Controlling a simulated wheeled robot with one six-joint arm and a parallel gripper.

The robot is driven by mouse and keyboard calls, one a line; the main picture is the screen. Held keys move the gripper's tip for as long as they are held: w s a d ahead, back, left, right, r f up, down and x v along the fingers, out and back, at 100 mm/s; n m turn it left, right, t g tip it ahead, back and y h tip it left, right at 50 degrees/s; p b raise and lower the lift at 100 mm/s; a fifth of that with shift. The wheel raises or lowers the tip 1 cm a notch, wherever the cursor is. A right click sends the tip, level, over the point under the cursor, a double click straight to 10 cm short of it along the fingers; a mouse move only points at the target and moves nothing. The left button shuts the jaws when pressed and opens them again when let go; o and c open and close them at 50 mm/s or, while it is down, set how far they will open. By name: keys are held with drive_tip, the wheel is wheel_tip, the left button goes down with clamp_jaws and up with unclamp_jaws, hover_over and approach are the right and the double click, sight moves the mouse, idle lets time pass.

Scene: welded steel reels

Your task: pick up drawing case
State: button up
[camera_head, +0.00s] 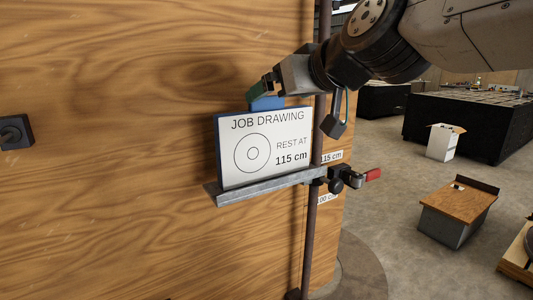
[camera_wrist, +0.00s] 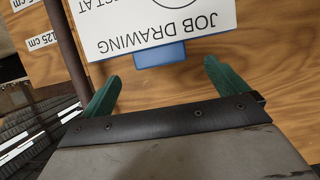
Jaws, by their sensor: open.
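The drawing case (camera_head: 265,148) is a flat blue-edged panel with a white "JOB DRAWING" sheet reading "REST AT 115 cm". It stands upright on a grey metal ledge (camera_head: 232,194) before the wooden wall. A blue tab (camera_head: 267,104) sticks up from its top edge. In the wrist view the case (camera_wrist: 155,22) appears upside down, with the tab (camera_wrist: 160,55) towards my gripper (camera_wrist: 162,70). My green fingers are open and empty, spread wider than the tab, which lies just beyond the tips. In the head view my gripper (camera_head: 260,90) is right above the case top.
A dark vertical post (camera_head: 308,240) with a red-handled clamp (camera_head: 372,175) stands at the ledge's right. Height labels (camera_head: 331,156) are on the wood behind it. A dark knob (camera_head: 15,132) is on the wall at left. Boxes and benches stand on the floor at right.

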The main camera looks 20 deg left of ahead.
sight(269, 96)
drive_tip(key=x, duration=0.6)
drive_tip(key=shift+w+a+r, duration=0.15)
drive_tip(key=shift+w+a, duration=0.1)
drive_tip(key=shift+r, duration=0.1)
drive_tip(key=c, duration=1.9)
